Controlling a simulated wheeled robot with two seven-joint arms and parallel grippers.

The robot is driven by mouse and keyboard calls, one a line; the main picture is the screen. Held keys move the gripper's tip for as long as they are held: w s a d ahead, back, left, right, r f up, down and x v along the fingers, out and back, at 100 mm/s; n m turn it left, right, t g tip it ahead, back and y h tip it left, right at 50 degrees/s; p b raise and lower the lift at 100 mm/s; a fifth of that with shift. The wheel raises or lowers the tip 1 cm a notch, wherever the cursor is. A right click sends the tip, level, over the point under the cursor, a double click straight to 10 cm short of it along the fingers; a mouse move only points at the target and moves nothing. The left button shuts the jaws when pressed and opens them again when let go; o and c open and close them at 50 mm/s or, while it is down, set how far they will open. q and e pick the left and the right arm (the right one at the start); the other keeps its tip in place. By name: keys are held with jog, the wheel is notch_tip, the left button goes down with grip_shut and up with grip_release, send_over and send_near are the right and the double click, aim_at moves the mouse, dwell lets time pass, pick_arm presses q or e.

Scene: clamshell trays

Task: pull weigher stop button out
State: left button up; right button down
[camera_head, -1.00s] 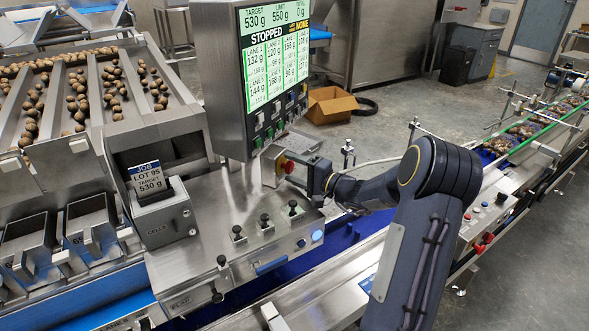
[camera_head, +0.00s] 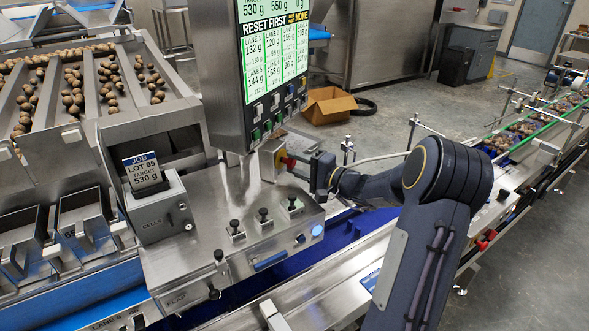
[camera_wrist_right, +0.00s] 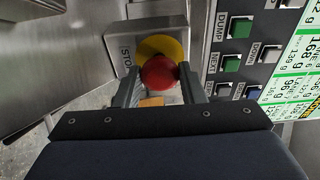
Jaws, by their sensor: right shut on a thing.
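The weigher stop button is a red mushroom head (camera_wrist_right: 160,73) on a yellow disc (camera_wrist_right: 155,47), fixed to a grey box (camera_wrist_right: 124,40) lettered STOP. In the head view a sliver of the red button (camera_head: 290,163) shows beside the screen post. My right gripper (camera_head: 305,168) reaches it from the right. In the wrist view the right gripper's two fingers (camera_wrist_right: 160,78) stand on either side of the red head, shut on it. The weigher screen (camera_head: 275,50) reads RESET FIRST. My left gripper is not in view.
The steel console (camera_head: 240,235) with black knobs lies below the button. Green and grey screen-side buttons (camera_wrist_right: 238,27) sit close beside the right gripper. A card holder (camera_head: 158,210) stands at the left, and a cardboard box (camera_head: 330,104) lies on the floor behind.

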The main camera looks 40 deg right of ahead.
jog(key=shift+s+f, duration=0.1)
jog(key=c, duration=0.9)
grip_release()
jog(key=shift+s+d, duration=0.1)
jog(key=b+v, duration=0.2)
jog(key=v, duration=0.5)
jog(key=shift+s+d, duration=0.1)
jog(key=shift+s, duration=0.3)
jog(key=shift+s, duration=0.1)
jog(key=shift+s+a+b, duration=0.8)
jog(key=shift+s+a, duration=0.7)
jog(key=shift+s, duration=0.25)
jog(key=shift+s+a+b, duration=0.85)
jog(key=shift+s+a, duration=0.65)
jog(key=shift+s, duration=0.25)
jog(key=shift+s+a+b, duration=0.8)
jog(key=shift+s+a, duration=0.65)
jog(key=shift+s, duration=0.35)
